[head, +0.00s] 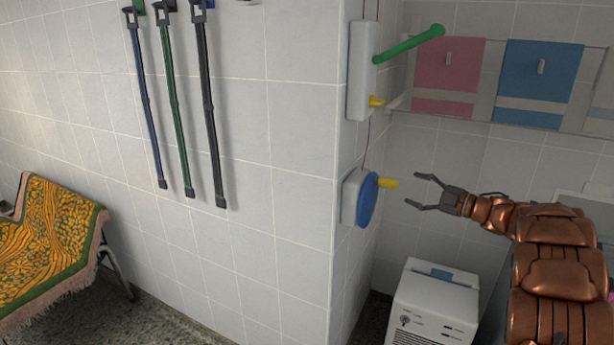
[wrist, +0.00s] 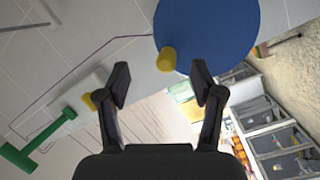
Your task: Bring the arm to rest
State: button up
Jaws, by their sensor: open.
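My gripper (head: 424,191) is open and empty at the end of my copper-coloured arm, in the right half of the head view. It points left, a short gap from a yellow knob on a round blue dial (head: 367,201) on the wall corner. In the wrist view my gripper's two fingers (wrist: 162,84) are spread apart, with nothing between them. The blue dial (wrist: 215,30) and its yellow knob (wrist: 167,59) lie beyond the fingertips there.
A white box (head: 361,75) with a green lever (head: 410,44) is above the dial. Pink (head: 447,70) and blue (head: 541,75) panels hang behind my arm. A white appliance (head: 433,308) stands below.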

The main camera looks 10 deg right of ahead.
notch_tip(320, 180, up, 11)
jog(key=w+d+m+h+p, duration=0.1)
jog(key=w+d+m+h, duration=0.15)
jog(key=m+h, duration=1.1)
jog(key=s+a+f+m+g+y, duration=0.1)
jog(key=s+a+f+g, duration=0.4)
jog(key=s+a, duration=0.6)
jog(key=s+a+f+m+g+y+p, duration=0.1)
jog(key=s+a+f+g, duration=0.5)
jog(key=s, duration=1.6)
jog(key=s+a+f+m+g+y+p, duration=0.1)
jog(key=s+a+f+m+g, duration=0.2)
jog(key=s+a, duration=1.3)
notch_tip(320, 180, down, 4)
jog(key=s+g, duration=0.1)
jog(key=g, duration=0.1)
jog(key=shift+s+a+g, duration=0.25)
jog(key=shift+s+g, duration=0.05)
jog(key=shift+s, duration=0.05)
jog(key=shift+f+m, duration=0.1)
jog(key=shift+m, duration=0.15)
jog(key=shift+c, duration=0.3)
